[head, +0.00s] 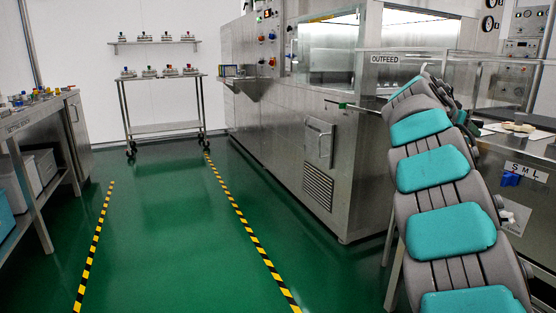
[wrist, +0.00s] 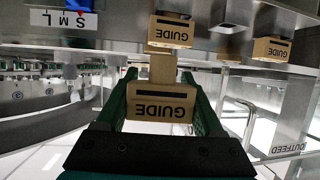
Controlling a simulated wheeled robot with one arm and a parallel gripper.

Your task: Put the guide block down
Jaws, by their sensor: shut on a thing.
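My gripper (wrist: 160,76) shows in the wrist view, its two green fingers on either side of a tan guide block (wrist: 160,104) marked GUIDE. It is shut on this block, and the lettering appears upside down. Two more tan guide blocks, one at top centre (wrist: 170,30) and one at upper right (wrist: 272,49), stand beyond the held one. A tan part shows between the held block and the top centre block. I cannot tell whether the held block touches anything below. In the head view my arm hides the gripper and the held block.
A plate with S M L (head: 526,171) and a blue part (head: 510,180) is on the right bench's front. Pale pieces (head: 516,127) lie on a white sheet there. The OUTFEED sign (head: 385,59) is near my arm. The green floor (head: 180,220) is clear.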

